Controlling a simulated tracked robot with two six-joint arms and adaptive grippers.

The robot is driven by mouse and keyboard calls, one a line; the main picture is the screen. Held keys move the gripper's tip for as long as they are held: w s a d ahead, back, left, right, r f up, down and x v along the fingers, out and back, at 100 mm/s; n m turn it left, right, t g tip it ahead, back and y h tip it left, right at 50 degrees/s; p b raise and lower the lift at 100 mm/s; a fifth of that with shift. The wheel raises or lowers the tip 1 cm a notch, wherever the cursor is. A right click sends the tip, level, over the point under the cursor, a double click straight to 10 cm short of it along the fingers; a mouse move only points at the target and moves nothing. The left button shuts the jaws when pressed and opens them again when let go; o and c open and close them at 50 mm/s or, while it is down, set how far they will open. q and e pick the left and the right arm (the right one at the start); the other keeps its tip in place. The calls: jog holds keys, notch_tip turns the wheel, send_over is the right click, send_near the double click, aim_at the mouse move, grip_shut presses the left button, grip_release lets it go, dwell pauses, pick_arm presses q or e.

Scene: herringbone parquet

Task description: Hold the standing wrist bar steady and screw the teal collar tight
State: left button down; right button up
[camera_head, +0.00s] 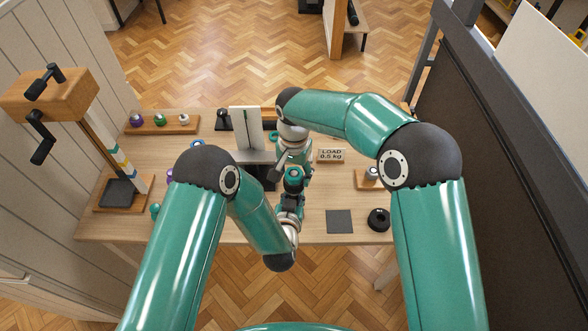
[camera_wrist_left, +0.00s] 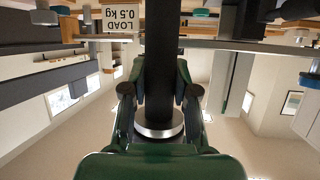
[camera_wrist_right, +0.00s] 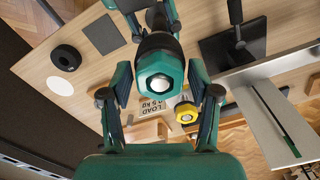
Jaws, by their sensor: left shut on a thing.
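The dark wrist bar (camera_wrist_left: 163,55) stands upright between the fingers of my left gripper (camera_wrist_left: 158,95), above a silver disc (camera_wrist_left: 160,128). That gripper is shut on the bar; in the head view it is low at the workbench centre (camera_head: 290,204). My right gripper (camera_wrist_right: 160,85) is open, with one finger on each side of the collar and gaps visible. In the head view my right gripper (camera_head: 295,152) is just beyond the collar (camera_head: 293,173). How tightly the collar sits cannot be seen.
The wooden bench (camera_head: 220,228) holds a load block (camera_head: 331,156), a dark square pad (camera_head: 339,221) and a black ring (camera_head: 378,219) on the right. A rack of coloured parts (camera_head: 162,124) is at back left. A crank stand (camera_head: 105,190) is at left; a pale upright panel (camera_head: 240,127) is behind.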

jog(key=shift+o, duration=0.6)
jog(key=shift+r, duration=0.2)
notch_tip(320, 180, up, 12)
jog(key=shift+f, duration=0.2)
pick_arm(q)
jog(key=c, duration=0.8)
grip_release()
